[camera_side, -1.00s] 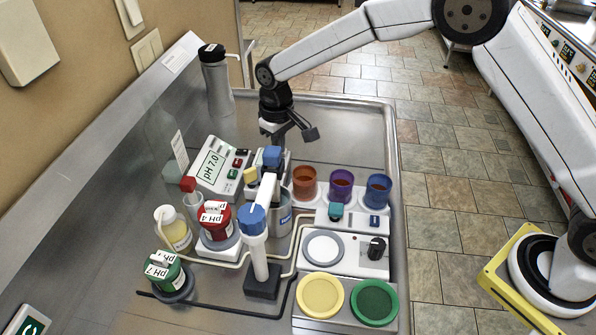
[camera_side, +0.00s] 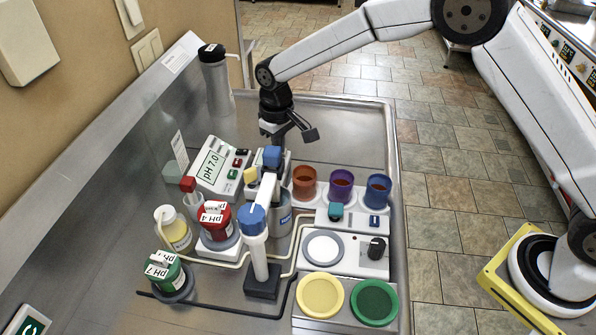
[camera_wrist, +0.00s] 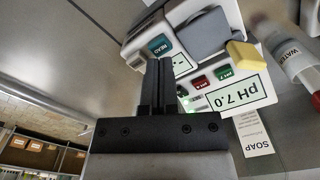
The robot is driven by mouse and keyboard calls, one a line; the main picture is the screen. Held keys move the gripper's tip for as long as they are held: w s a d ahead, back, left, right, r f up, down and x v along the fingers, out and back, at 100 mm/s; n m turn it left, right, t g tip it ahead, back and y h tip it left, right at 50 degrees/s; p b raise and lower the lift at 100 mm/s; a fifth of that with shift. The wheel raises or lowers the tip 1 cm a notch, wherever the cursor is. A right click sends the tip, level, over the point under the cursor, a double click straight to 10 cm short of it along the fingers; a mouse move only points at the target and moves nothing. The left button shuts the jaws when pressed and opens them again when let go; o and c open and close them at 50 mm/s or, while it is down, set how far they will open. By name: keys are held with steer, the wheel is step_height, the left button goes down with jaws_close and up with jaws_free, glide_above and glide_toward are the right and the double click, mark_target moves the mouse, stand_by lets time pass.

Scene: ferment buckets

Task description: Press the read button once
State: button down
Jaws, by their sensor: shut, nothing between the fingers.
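The teal button marked READ (camera_wrist: 160,45) sits on a small white housing (camera_wrist: 136,48) in the wrist view. My gripper (camera_wrist: 158,62) is shut and empty, its fingertips appearing just below the button in that picture. I cannot tell whether they touch it. In the side view my gripper (camera_side: 275,136) points down behind the blue-capped probe, and the READ button cannot be made out there. The white pH meter (camera_side: 217,166) stands to the left, its display reading pH 7.0 (camera_wrist: 237,94). It has a red button (camera_wrist: 201,82) and a green button (camera_wrist: 225,72).
A blue-capped probe on a stand (camera_side: 257,240) is in front of my gripper. Orange (camera_side: 304,183), purple and blue cups stand to the right. Red pH 4 (camera_side: 214,222) and green pH 7 (camera_side: 166,272) jars stand at front left. The sink's back right is bare.

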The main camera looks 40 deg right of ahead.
steer(key=shift+f, duration=1.25)
stand_by(0.3)
steer(key=shift+r, duration=3)
steer(key=shift+s+d+r, duration=0.1)
steer(key=shift+s+d, duration=0.05)
steer(key=shift+d, duration=0.1)
steer(key=s+d+m+t, duration=0.1)
steer(key=s+d, duration=0.6)
steer(key=s, duration=0.5)
steer(key=s+d+m+t, duration=0.1)
steer(key=s+d+m, duration=0.1)
steer(key=s+d, duration=0.6)
steer(key=s, duration=0.3)
steer(key=shift+s+d+t, duration=0.15)
steer(key=shift+s+t, duration=0.15)
steer(key=shift+s, duration=0.05)
